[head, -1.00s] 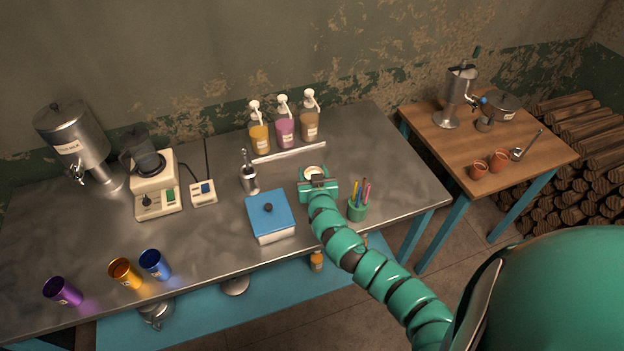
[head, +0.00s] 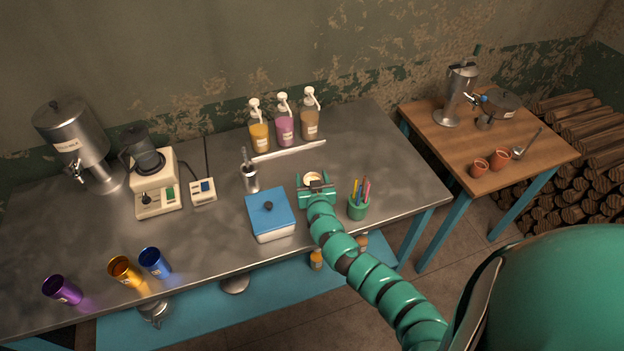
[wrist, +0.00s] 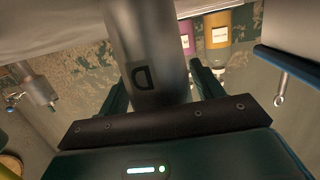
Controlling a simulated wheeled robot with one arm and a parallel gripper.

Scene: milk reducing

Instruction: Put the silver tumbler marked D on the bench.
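The silver tumbler (head: 313,178) is at my gripper over the front right of the steel bench (head: 395,165), with pale contents showing in its mouth. In the wrist view the tumbler (wrist: 148,45) stands between my two fingers, its letter D facing the camera. My gripper (head: 316,187) is closed around the tumbler's sides. The wrist view also shows the gripper (wrist: 160,85), its fingers close against both sides. The tumbler looks upright. Its base is hidden, so I cannot tell whether it touches the bench.
A blue-lidded box (head: 270,212) is left of my gripper, and a green pen cup (head: 357,207) is close on its right. Pump bottles (head: 285,130) stand behind. Purple (head: 63,290), orange (head: 125,272) and blue (head: 154,263) tumblers are at the front left. Bare bench lies to the right.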

